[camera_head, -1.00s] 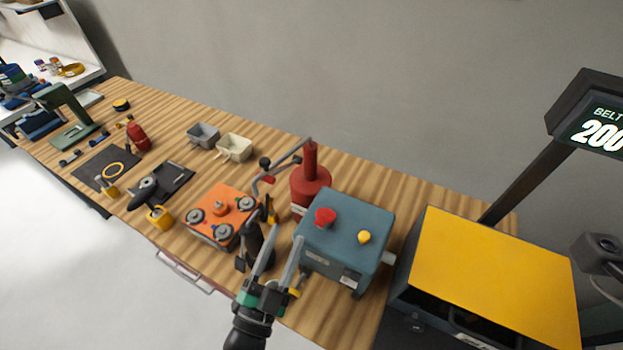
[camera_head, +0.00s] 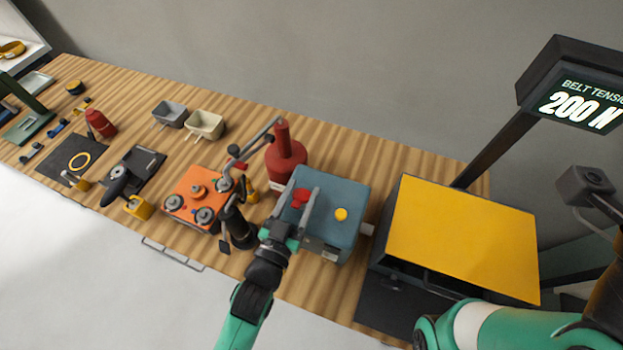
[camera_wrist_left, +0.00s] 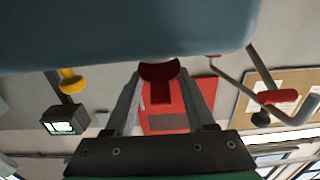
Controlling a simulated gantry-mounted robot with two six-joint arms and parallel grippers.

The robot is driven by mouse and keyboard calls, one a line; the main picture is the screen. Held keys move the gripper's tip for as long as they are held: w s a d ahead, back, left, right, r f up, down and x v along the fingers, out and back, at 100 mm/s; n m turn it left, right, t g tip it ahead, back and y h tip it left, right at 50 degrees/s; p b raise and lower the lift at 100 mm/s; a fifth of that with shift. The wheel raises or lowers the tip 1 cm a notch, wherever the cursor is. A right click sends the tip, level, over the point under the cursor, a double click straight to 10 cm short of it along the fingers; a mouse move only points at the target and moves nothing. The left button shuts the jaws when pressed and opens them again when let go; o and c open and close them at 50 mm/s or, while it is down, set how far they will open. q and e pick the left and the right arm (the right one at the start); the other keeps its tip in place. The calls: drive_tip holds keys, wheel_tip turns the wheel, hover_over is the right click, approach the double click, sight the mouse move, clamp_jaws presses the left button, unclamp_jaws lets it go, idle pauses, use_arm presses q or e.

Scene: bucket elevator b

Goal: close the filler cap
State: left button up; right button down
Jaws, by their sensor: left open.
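A blue-grey box (camera_head: 347,192) stands on the wooden bench, with a red mushroom-shaped cap (camera_head: 301,196) and a yellow knob (camera_head: 341,214) on top. I cannot tell for sure which of these is the filler cap. My left gripper (camera_head: 297,199) is open over the front left of the box, its fingers around the red cap. In the left wrist view the red cap (camera_wrist_left: 159,71) shows between the two open fingers, against the upside-down box (camera_wrist_left: 120,30). Contact cannot be told. My right arm enters at the lower right; its gripper does not show.
A red oil can (camera_head: 285,157) and a jointed crank stand left of the box. An orange plate (camera_head: 186,198) with several dark discs lies further left. A yellow-topped cabinet (camera_head: 465,235) and a display (camera_head: 580,103) stand right.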

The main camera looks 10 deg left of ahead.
use_arm(q)
drive_tip(key=shift+w+d, duration=0.1)
drive_tip(key=shift+w, duration=0.4)
drive_tip(key=shift+s, duration=0.1)
drive_tip(key=shift+c, duration=0.7)
clamp_jaws()
use_arm(e)
drive_tip(key=shift+w+d+f+h, duration=0.1)
drive_tip(key=shift+w+h, duration=0.1)
drive_tip(key=shift+h, duration=0.1)
drive_tip(key=shift+f, duration=0.1)
use_arm(q)
drive_tip(key=t+b, duration=0.1)
drive_tip(key=b, duration=0.3)
drive_tip(key=f+t+b, duration=0.1)
drive_tip(key=b, duration=0.2)
drive_tip(key=shift+s+f+h+b, duration=0.25)
drive_tip(key=shift+s+h+b, duration=0.05)
drive_tip(key=shift+b, duration=0.1)
drive_tip(key=shift+r+t+b, duration=0.25)
drive_tip(key=shift+t+b, duration=0.05)
drive_tip(key=shift+b, duration=0.1)
drive_tip(key=shift+r, duration=0.15)
use_arm(e)
wheel_tip(320, 180, down, 8)
drive_tip(key=shift+f, duration=0.1)
